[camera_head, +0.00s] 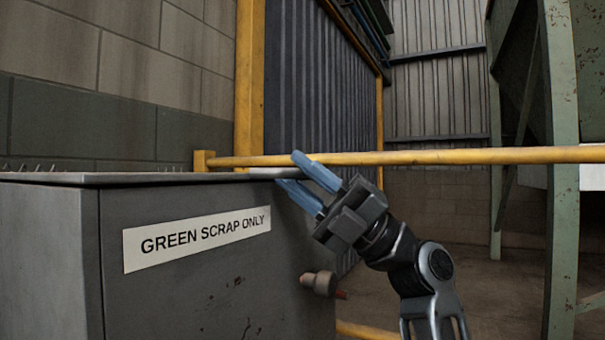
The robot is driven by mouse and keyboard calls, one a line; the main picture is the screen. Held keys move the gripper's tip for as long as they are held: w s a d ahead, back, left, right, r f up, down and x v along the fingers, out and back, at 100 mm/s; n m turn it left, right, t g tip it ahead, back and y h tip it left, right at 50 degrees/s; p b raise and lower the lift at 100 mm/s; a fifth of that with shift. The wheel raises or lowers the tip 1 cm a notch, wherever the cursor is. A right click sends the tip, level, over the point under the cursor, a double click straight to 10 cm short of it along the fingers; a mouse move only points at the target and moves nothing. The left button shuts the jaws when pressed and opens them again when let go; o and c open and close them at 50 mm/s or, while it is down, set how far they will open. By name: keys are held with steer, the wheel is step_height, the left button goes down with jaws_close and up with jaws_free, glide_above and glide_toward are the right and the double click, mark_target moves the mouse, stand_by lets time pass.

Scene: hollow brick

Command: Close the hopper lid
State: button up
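The grey hopper (200,270) stands at the left with a "GREEN SCRAP ONLY" label on its front. A thin, flat dark plate (120,179) runs along its top. I cannot tell whether this is the lid or a fixed rim. My gripper (293,171) is at the plate's right end, its two blue fingers pointing up and left. The hopper's inside is hidden.
A grey knob (320,283) sticks out at the hopper's right side. Green steel framing (562,170) stands at the right. Jagged bits (30,168) show above the plate at far left.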

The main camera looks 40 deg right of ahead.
steer(key=shift+o, duration=1.2)
steer(key=shift+w+f, duration=0.15)
steer(key=shift+f, duration=0.15)
steer(key=v, duration=0.7)
steer(key=shift+s+d, duration=0.25)
steer(key=shift+s, duration=0.15)
